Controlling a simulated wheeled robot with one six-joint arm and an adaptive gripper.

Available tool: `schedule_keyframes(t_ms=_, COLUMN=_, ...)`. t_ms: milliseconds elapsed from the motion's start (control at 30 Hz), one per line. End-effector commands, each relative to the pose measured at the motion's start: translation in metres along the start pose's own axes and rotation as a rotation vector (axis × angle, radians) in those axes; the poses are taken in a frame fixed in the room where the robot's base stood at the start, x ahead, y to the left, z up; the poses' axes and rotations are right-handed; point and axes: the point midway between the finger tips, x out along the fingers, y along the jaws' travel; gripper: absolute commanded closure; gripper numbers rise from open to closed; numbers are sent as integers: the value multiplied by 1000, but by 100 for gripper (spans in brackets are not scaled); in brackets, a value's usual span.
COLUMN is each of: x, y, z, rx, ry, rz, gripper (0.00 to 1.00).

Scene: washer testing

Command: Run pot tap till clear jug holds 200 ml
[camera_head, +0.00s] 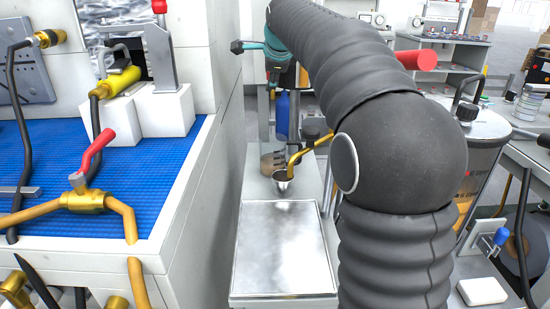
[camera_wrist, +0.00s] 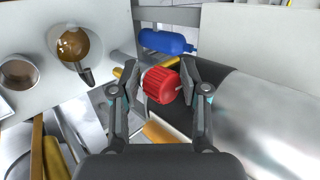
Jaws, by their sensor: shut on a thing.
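My gripper (camera_wrist: 160,82) is shut on a red ribbed knob (camera_wrist: 161,85), with one finger on each side. A yellow spout pipe (camera_head: 306,150) runs to the left behind my arm and bends down over a small silvery cup-like vessel (camera_head: 283,183). A brownish, see-through vessel (camera_head: 271,163), possibly the clear jug, stands just behind it. In the wrist view a round vessel with brown inside (camera_wrist: 73,44) and a second round one (camera_wrist: 18,73) lie to the left. I cannot read any level mark. My arm hides the knob in the head view.
A large silvery cylinder (camera_wrist: 265,122) is close on the right in the wrist view. A blue bottle (camera_wrist: 166,41) lies beyond the knob. A bare metal tray (camera_head: 284,250) lies in front of the vessels. A blue-topped bench with brass valves (camera_head: 85,201) stands left.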

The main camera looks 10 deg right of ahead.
Motion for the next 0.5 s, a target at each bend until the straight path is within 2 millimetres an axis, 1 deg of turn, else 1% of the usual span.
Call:
schedule_keyframes(t_ms=33, x=-5, y=-6, z=-4, rx=-1, ry=8, rz=-19, gripper=86)
schedule_keyframes(t_ms=233, x=-5, y=-7, z=-6, rx=-12, ry=-5, rz=-16, gripper=86)
schedule_keyframes(t_ms=500, x=-5, y=-6, z=-7, rx=-117, ry=-110, rz=-2, gripper=86)
